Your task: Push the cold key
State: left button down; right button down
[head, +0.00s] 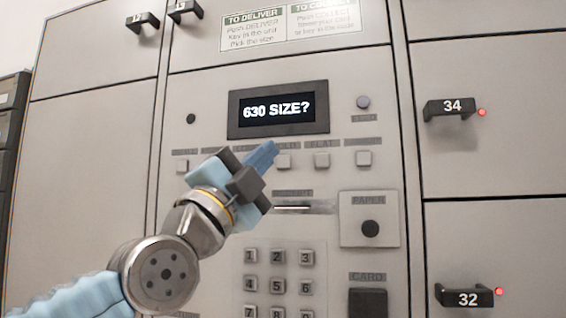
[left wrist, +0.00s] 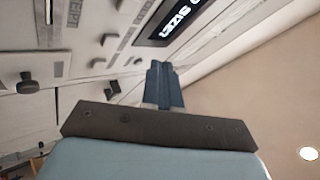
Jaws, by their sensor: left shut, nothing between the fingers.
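The control panel carries a row of small square keys under blurred labels. Three show right of my gripper: one key (head: 283,161) close beside the fingertips, a middle key (head: 322,160) and a right key (head: 364,158). Another key (head: 182,166) is at the left end. A round button (head: 363,102) sits above the row. I cannot read which one is the cold key. My left gripper (head: 263,155) is shut and empty, its blue fingers in front of the row and hiding part of it. The fingers also show in the left wrist view (left wrist: 163,86). My right gripper is not in view.
The display (head: 279,109) above the row reads "630 SIZE?". Below are a number keypad (head: 278,285), a slot (head: 305,208), a paper outlet (head: 370,228) and a card reader (head: 368,302). Handles 34 (head: 450,108) and 32 (head: 464,296) stick out at right.

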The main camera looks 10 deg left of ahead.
aim_at(276, 164)
pick_arm(q)
jog(key=w+p, duration=0.1)
jog(key=w, duration=0.5)
jog(key=shift+w+d, duration=0.15)
dwell(1.9)
jog(key=shift+w, duration=0.3)
jog(key=shift+w, duration=0.4)
dwell(0.6)
dwell(0.3)
jog(key=shift+s+f+b, duration=0.1)
jog(key=shift+s+b, duration=0.45)
jog(key=shift+s, duration=0.25)
